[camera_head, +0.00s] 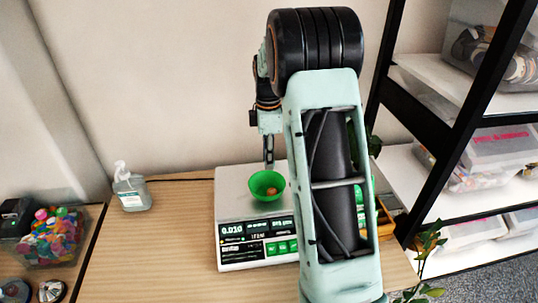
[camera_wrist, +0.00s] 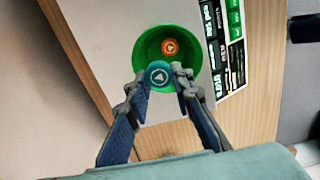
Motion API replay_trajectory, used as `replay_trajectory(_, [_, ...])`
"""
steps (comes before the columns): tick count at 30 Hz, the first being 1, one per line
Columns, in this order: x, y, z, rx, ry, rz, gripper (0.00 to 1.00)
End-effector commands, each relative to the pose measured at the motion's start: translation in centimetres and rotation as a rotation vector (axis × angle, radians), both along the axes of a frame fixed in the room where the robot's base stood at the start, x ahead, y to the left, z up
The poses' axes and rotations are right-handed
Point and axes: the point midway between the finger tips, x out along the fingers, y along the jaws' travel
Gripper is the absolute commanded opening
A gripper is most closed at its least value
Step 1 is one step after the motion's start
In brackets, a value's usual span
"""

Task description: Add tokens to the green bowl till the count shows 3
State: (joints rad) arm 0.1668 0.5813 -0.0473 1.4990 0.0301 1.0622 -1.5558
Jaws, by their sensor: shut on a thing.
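The green bowl (camera_head: 267,178) sits on the pan of a white scale (camera_head: 234,190); it also shows in the wrist view (camera_wrist: 141,50). One orange token (camera_wrist: 170,47) with a white mark lies in the bowl. My gripper (camera_head: 269,161) points down just above the bowl. In the wrist view my gripper (camera_wrist: 161,84) is shut on a teal token (camera_wrist: 158,75) with a white triangle, over the bowl's near rim. I cannot make out the held token in the head view. The scale's display (camera_head: 232,229) appears to read 0.010; other readouts are too small to tell.
A clear bin of colourful pieces (camera_head: 55,237) stands at the left. A sanitizer bottle (camera_head: 130,190) stands on the wooden table (camera_head: 165,240). A black-framed shelf (camera_head: 440,130) with boxes is at the right. My arm hides the scale's right side.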

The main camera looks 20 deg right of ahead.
Motion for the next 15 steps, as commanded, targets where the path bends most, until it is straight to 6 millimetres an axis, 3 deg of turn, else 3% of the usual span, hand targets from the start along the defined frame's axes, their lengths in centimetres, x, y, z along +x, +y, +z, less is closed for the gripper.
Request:
replay_trajectory(8, [0.2, -0.3, -1.1, -0.001, 0.001, 0.038, 0.12])
replay_trajectory(15, [0.1, -0.2, -3.8, 0.000, 0.002, 0.037, 0.12])
